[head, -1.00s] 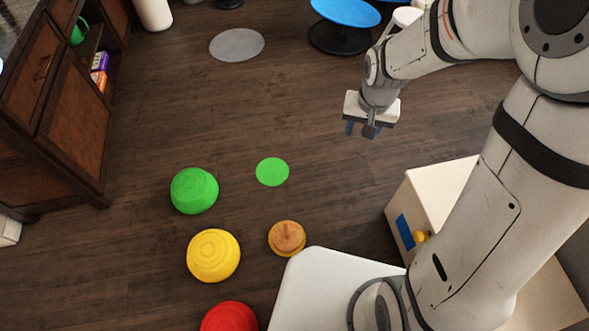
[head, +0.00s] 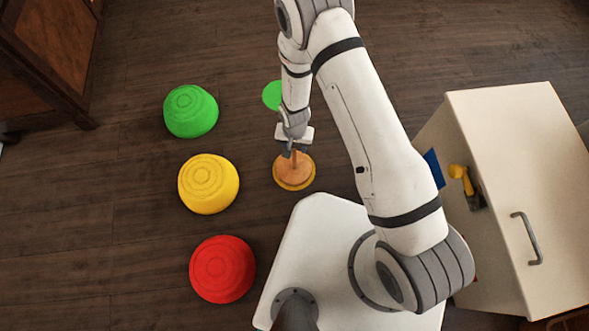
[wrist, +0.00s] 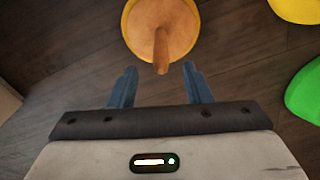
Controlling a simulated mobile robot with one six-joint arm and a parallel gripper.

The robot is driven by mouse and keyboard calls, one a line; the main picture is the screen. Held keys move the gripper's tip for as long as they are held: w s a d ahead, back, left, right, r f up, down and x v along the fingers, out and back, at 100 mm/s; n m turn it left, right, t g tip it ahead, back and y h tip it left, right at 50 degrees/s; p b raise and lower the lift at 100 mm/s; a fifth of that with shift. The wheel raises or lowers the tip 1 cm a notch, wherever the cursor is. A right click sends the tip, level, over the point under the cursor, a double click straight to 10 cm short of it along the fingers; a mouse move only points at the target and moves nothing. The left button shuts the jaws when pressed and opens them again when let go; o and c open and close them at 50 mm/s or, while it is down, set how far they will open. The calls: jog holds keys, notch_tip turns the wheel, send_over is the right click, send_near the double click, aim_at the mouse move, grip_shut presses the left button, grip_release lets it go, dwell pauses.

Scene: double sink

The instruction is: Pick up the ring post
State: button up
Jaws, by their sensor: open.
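The ring post (head: 296,172) stands upright on the floor in the head view, a round orange-brown base with a peg in its middle. In the wrist view the ring post (wrist: 143,22) is at the top centre, with its peg pointing down toward the gap between my fingers. My gripper (head: 293,150) is low beside the peg's top in the head view. In the wrist view my gripper (wrist: 157,86) is open, with blue fingers apart and nothing held. The peg's tip lies just beyond the fingertips in the picture; whether they touch it I cannot tell.
Green (head: 190,111), yellow (head: 208,183) and red (head: 222,268) domes stand in a column left of the post. A green disc (head: 272,95) lies behind my arm. A white cabinet (head: 520,190) stands at right. Floor between domes and post is clear.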

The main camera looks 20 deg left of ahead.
aim_at(294, 156)
notch_tip(294, 156, down, 7)
jog(key=b, duration=0.4)
jog(key=shift+s+f, duration=0.1)
jog(key=shift+f, duration=0.05)
grip_shut()
dwell(1.2)
